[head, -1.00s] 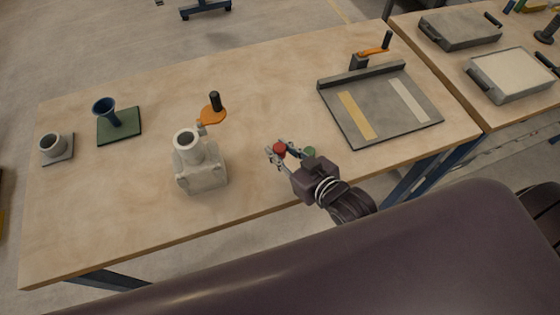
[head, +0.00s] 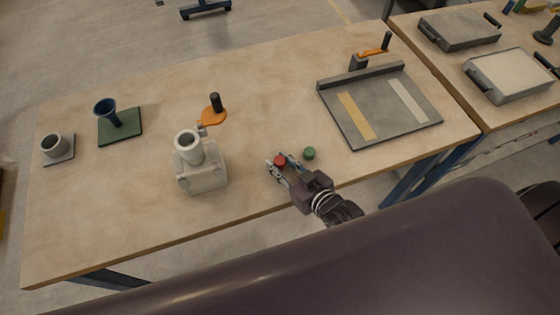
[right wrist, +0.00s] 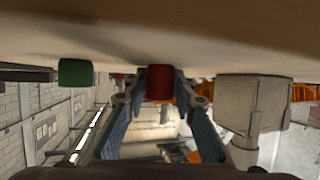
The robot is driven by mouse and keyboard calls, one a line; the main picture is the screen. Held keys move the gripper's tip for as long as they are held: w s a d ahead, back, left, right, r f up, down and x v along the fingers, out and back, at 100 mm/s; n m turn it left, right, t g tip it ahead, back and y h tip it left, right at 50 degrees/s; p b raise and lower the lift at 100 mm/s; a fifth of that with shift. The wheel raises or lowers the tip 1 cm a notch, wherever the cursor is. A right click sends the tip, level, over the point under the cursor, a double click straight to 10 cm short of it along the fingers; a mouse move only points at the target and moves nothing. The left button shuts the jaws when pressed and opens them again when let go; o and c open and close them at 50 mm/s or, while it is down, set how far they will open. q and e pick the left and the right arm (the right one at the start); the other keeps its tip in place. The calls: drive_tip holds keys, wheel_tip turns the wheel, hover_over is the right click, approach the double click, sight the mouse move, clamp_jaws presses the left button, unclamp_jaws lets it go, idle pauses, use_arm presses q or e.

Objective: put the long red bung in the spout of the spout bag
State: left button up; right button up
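The red bung (head: 280,160) is at the front of the table, between the fingertips of my right gripper (head: 282,163). In the right wrist view the red bung (right wrist: 160,83) sits between the two fingers, close to the table surface. The fingers look spread wider than the bung, so the gripper appears open around it. The spout bag (head: 202,168) stands to the left, its pale round spout (head: 188,147) pointing up and open. It also shows at the right of the right wrist view (right wrist: 255,105). My left gripper is not in view.
A green bung (head: 309,153) stands just right of my right gripper. An orange-handled clamp (head: 213,114) is behind the bag. A blue funnel on a green base (head: 122,128) and a grey cup (head: 54,146) are at left. A grey tray (head: 380,105) lies at right.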

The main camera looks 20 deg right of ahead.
drive_tip(key=o, duration=0.3)
